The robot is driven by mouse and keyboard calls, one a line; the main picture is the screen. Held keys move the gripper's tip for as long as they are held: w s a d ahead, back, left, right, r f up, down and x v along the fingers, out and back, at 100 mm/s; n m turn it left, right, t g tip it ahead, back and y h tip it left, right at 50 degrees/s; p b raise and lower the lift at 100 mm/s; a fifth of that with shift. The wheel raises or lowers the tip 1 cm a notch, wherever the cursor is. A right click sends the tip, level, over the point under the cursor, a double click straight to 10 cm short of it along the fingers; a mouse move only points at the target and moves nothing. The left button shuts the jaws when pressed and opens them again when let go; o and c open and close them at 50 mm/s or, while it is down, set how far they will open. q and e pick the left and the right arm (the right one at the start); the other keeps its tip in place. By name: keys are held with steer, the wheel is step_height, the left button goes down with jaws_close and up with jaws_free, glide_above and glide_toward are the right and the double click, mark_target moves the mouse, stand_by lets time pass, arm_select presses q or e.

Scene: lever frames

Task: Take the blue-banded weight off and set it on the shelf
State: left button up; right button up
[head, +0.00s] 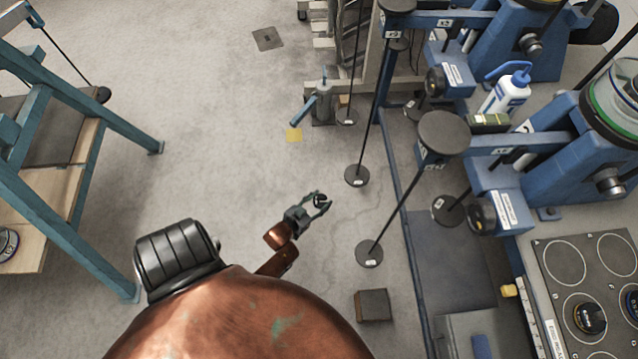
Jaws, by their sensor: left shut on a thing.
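My left gripper (321,204) is over the floor near the middle of the head view, its fingers closed around a small dark thing (320,199). The fingers hide part of this thing, and I cannot make out a blue band on it. A grey shelf-like panel (552,300) with white ring outlines is at the lower right. A black weight with yellow marks (590,318) stands in one ring. Another dark round weight (632,303) is cut by the right edge, and its band is unclear. My right gripper is not in view.
Blue lever frames (501,195) stand at the right. Rods with dark discs, such as this disc (369,254), hang just right of my left gripper. A brown block (373,305) lies below. A teal-framed bench (60,190) is at the left. The floor between is mostly clear.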

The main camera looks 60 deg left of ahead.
arm_select(q)
steer(key=shift+a, duration=0.15)
steer(key=s+a+p, duration=0.1)
steer(key=s+a, duration=0.2)
steer(key=s, duration=0.2)
steer(key=shift+s+a, duration=0.15)
steer(key=shift+s, duration=0.1)
stand_by(1.1)
steer(key=shift+r, duration=0.1)
